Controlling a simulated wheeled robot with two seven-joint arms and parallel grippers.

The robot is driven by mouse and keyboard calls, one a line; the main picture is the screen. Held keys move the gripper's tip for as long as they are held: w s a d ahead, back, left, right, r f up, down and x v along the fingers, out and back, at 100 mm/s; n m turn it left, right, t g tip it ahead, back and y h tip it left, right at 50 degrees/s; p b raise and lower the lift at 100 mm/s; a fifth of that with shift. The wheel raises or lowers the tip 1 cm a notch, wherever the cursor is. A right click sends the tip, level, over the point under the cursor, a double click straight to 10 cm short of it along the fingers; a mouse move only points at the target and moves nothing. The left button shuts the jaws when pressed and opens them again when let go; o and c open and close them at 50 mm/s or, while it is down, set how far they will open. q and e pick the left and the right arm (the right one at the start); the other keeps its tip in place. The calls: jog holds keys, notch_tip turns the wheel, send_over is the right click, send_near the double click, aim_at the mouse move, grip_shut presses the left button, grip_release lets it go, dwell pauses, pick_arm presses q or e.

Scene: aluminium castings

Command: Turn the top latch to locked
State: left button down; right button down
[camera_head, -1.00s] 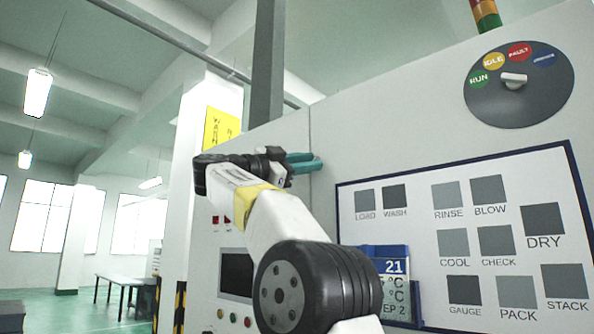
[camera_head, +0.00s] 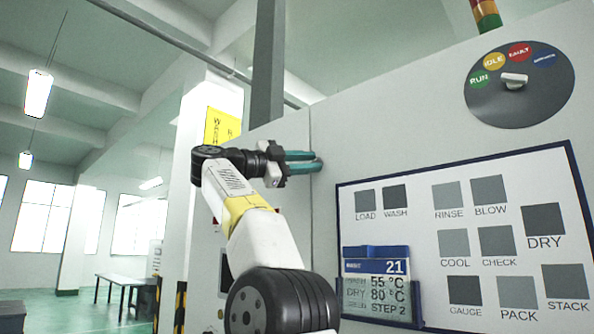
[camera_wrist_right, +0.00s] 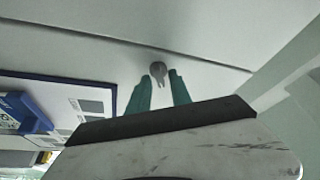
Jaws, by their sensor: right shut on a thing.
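The top latch (camera_wrist_right: 158,69) is a small grey round knob with a short lever on the pale cabinet wall, near a panel seam. It shows in the right wrist view, between the tips of my right gripper's teal fingers (camera_wrist_right: 160,85). The gripper is shut on it. In the head view my right gripper (camera_head: 311,160) reaches the wall near the vertical seam, and its fingers hide the latch there. I cannot tell whether the latch stands at locked. My left gripper is not in view.
A framed board (camera_head: 420,222) with grey squares is right of the gripper. A blue card holder (camera_head: 376,252) hangs at its lower left. A round dial (camera_head: 535,100) with a white pointer is at upper right. A yellow sign (camera_head: 222,130) is behind my arm.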

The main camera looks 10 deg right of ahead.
jog(key=c, duration=1.5)
grip_release()
jog(key=v, duration=0.7)
jog(key=shift+a, duration=0.4)
jog(key=shift+s+f, duration=0.1)
